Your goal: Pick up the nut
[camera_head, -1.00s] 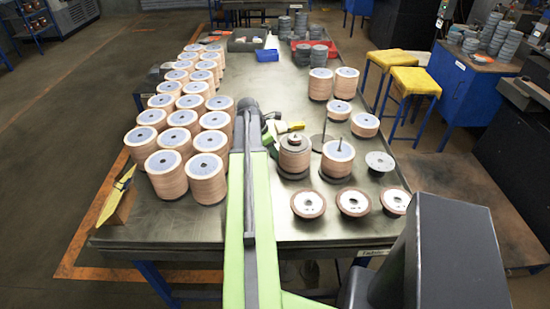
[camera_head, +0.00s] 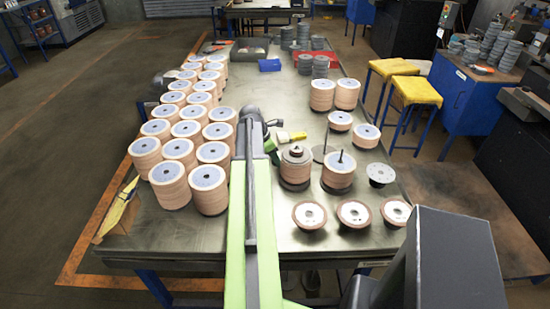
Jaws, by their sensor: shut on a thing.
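A stack of flap discs (camera_head: 296,168) stands right of my arm, with a dark round piece on top that looks like the nut (camera_head: 296,149). My gripper (camera_head: 273,150) is at the far end of my green arm, close against the left side of this stack's top. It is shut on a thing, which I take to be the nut. The fingertips and their contact are too small and too hidden by my arm to make out.
A disc stack on a rod (camera_head: 339,170) stands just right. Several single discs (camera_head: 354,213) lie in front. Many disc stacks (camera_head: 208,188) fill the table's left side. A yellow-handled tool (camera_head: 298,136) lies behind. The table's front middle (camera_head: 300,245) is bare.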

